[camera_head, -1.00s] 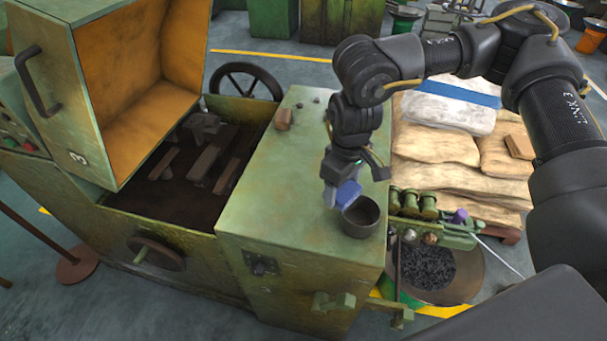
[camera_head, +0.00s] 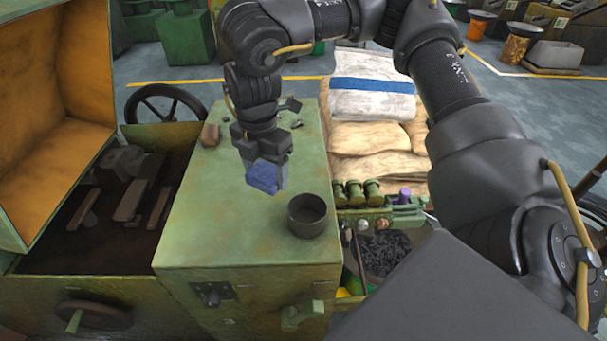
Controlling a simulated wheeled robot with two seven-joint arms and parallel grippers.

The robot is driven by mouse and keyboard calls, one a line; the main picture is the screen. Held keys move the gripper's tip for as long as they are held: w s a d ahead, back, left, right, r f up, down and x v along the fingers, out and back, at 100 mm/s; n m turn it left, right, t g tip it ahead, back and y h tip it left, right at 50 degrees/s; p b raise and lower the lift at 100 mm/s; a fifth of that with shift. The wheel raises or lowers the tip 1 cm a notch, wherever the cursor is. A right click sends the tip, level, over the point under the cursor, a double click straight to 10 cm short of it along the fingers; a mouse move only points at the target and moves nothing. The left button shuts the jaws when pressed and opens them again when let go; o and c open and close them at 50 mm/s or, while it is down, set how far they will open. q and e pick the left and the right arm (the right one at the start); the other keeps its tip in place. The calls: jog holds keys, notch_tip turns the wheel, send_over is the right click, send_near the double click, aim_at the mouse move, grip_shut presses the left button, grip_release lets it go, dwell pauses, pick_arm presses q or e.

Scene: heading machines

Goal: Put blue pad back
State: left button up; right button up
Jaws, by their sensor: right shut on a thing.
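The blue pad (camera_head: 262,177) is a small blue block held in my right gripper (camera_head: 266,170). The gripper points down over the green machine top (camera_head: 205,235) and is shut on the pad. The pad is to the left of a dark round cup (camera_head: 307,215) that stands on the machine top; they are apart. I cannot tell exactly how high the pad is above the surface. My left gripper is not in view.
A brown block (camera_head: 210,134) and small dark bits lie at the back of the machine top. An open machine bay with an orange-lined lid (camera_head: 50,90) is at left. Stacked sacks (camera_head: 372,135) and green rollers (camera_head: 372,193) are at right. The front machine top is clear.

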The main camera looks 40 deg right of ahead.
jog(key=n, duration=0.2)
jog(key=n+b, duration=0.1)
jog(key=n, duration=0.1)
jog(key=shift+d+r, duration=0.25)
jog(key=shift+d, duration=0.1)
jog(key=n, duration=0.3)
jog(key=shift+d+r+b, duration=0.15)
jog(key=shift+r+b, duration=0.15)
jog(key=shift+r, duration=0.1)
jog(key=shift+w+d, duration=0.1)
jog(key=shift+d, duration=0.2)
jog(key=w+d+f+p, duration=0.3)
jog(key=d+f, duration=0.1)
jog(key=d, duration=0.4)
send_over(304, 180)
jog(key=f, duration=0.3)
jog(key=a+f, duration=0.1)
jog(key=f, duration=0.1)
jog(key=shift+s, duration=0.15)
jog(key=shift+d+f, duration=0.25)
jog(key=shift+d, duration=0.05)
jog(key=shift+d+f+p, duration=0.15)
jog(key=shift+f+p, duration=0.05)
jog(key=shift+f, duration=0.7)
jog(key=shift+d+f+p, duration=0.1)
jog(key=shift+f+p, duration=0.05)
jog(key=shift+f, duration=0.75)
jog(key=shift+a, duration=0.1)
